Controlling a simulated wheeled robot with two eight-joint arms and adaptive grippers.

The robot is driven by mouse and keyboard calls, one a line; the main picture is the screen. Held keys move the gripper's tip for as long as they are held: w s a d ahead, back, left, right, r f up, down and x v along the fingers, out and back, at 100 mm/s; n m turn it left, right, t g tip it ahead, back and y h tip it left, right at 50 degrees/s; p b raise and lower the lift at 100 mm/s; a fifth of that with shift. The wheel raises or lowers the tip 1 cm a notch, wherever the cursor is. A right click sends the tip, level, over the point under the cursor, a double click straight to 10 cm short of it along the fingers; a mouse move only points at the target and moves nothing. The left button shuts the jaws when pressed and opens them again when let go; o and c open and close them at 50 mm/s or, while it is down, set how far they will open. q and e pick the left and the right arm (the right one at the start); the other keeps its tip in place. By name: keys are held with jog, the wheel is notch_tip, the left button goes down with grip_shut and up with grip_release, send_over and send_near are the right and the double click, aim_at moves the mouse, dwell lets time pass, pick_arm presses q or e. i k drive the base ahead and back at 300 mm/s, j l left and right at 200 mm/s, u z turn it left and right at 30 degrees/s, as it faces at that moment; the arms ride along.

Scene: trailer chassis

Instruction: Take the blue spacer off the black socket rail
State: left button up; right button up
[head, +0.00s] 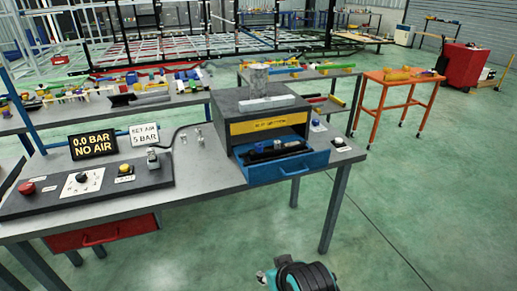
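The black socket rail (274,153) lies in an open blue drawer (287,169) under the dark grey cabinet on the workbench. A small blue piece (259,147), which looks like the blue spacer, sits at the rail's left part. Another blue bit shows farther right in the drawer; the details are too small to tell apart. A teal and black part of my arm (303,277), seemingly the right one, shows at the bottom edge, well in front of the bench and apart from the drawer. Its fingers cannot be made out. My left gripper is out of view.
A control panel (88,190) with a red button and a "NO AIR" display (93,145) stands on the bench's left.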

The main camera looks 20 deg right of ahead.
aim_at(258, 146)
jog(key=i+l, duration=0.15)
jog(key=l, duration=0.2)
jog(key=i+l, duration=0.1)
jog(key=l, duration=0.2)
jog(key=i+l, duration=0.15)
jog(key=l, duration=0.2)
jog(key=i+l, duration=0.1)
jog(key=l, duration=0.2)
